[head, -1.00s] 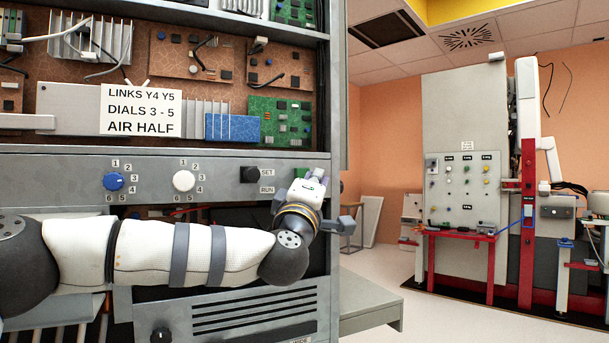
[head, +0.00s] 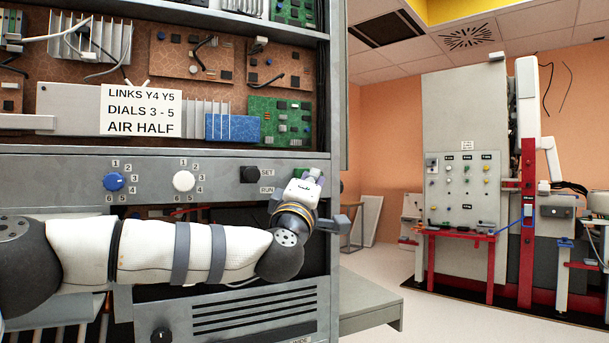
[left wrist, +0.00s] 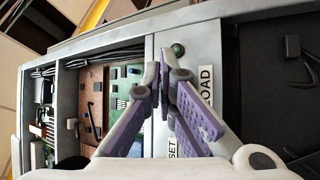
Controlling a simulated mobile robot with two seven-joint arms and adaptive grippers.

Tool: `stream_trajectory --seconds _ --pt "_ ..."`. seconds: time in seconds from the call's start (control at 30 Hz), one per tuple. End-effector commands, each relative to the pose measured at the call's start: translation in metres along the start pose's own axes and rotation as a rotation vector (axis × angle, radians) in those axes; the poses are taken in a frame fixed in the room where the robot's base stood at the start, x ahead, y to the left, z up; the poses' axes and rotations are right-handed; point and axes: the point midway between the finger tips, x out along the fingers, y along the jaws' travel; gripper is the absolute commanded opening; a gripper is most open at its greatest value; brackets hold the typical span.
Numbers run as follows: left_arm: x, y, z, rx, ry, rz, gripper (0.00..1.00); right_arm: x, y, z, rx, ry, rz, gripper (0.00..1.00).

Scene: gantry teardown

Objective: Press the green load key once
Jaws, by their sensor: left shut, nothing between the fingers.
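The green load key (left wrist: 178,49) is a small round button on the grey panel, beside the LOAD label (left wrist: 206,84), in the left wrist view. My left gripper (left wrist: 164,88) is shut and empty, its purple-padded fingers together. Its tips appear just below the key in that picture; I cannot tell whether they touch the panel, but the key's face is visible. In the head view my left gripper (head: 314,178) is at the right end of the cabinet's panel strip, right of the SET/RUN switch (head: 250,174). My right gripper is not in view.
The strip also carries a blue dial (head: 113,181) and a white dial (head: 183,181). Above are circuit boards and a paper note (head: 141,110). A grey ledge (head: 370,310) juts out at lower right. Another machine (head: 465,190) stands farther back on open floor.

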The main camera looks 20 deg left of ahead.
Motion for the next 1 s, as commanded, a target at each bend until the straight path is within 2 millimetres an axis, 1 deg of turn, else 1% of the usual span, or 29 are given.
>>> stream_trajectory --seconds 0.4,0.67,0.93,1.0 --pt "0.002 -0.001 -0.001 0.000 -0.001 0.000 0.00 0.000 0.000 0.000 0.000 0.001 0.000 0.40" --pt "-0.008 0.008 0.006 0.000 -0.002 0.002 0.00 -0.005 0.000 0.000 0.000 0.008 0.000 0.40" --pt "-0.011 0.008 0.008 0.000 0.000 0.000 0.00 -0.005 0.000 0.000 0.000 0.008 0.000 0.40" --pt "-0.013 0.011 0.010 0.000 -0.002 0.001 0.00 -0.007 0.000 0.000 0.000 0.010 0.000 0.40"
